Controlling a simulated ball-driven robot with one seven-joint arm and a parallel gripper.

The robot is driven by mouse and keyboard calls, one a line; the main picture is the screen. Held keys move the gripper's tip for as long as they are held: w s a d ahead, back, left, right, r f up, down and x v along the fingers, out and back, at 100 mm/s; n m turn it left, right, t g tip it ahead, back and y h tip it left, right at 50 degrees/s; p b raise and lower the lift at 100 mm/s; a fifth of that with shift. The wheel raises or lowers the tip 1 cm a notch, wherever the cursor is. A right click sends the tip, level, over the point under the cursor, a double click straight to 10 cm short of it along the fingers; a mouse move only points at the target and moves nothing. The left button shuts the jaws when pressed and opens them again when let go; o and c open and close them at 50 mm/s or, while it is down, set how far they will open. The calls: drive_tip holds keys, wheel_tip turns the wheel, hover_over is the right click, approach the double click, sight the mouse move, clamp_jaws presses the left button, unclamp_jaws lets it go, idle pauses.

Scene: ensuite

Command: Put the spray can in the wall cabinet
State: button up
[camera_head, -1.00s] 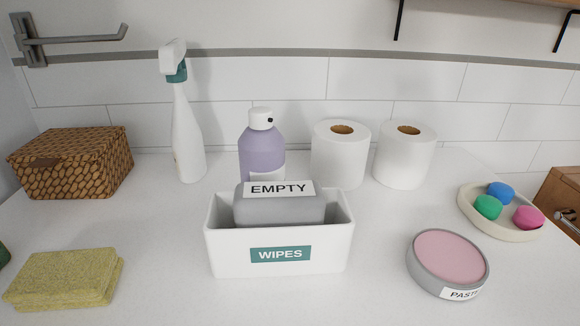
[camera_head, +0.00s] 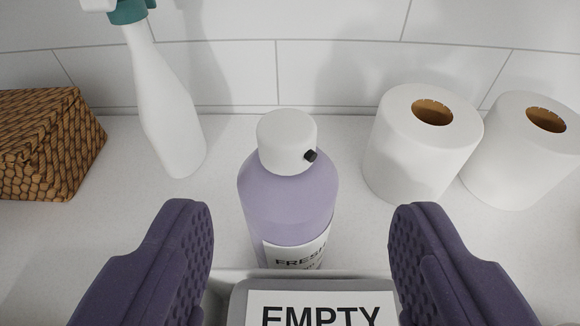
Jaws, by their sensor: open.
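The spray can (camera_head: 288,200) is lavender with a white cap and a small black nozzle facing right. It stands upright on the white counter, behind the wipes box, and its label reads "FRESH" in part. Its lower end is hidden behind the box. My gripper (camera_head: 300,225) is open, with one dark purple finger to the left of the can and one to the right, both nearer to the camera. Neither finger touches the can. The wall cabinet cannot be made out in the current view.
A grey pack marked "EMPTY" (camera_head: 318,300) sits in the white wipes box just in front of the can. A white spray bottle (camera_head: 165,110) and a woven basket (camera_head: 45,145) stand left. Two paper rolls (camera_head: 415,155) stand right. The tiled wall (camera_head: 330,70) is close behind.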

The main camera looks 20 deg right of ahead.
sight(286, 148)
drive_tip(key=b+x, duration=0.1)
drive_tip(key=x, duration=0.1)
drive_tip(key=b+x, duration=0.2)
drive_tip(key=x, duration=0.1)
drive_tip(key=b+x, duration=0.1)
drive_tip(key=x, duration=0.1)
drive_tip(key=shift+w+a, duration=0.15)
drive_tip(key=shift+w, duration=0.35)
drive_tip(key=shift+r, duration=0.15)
clamp_jaws()
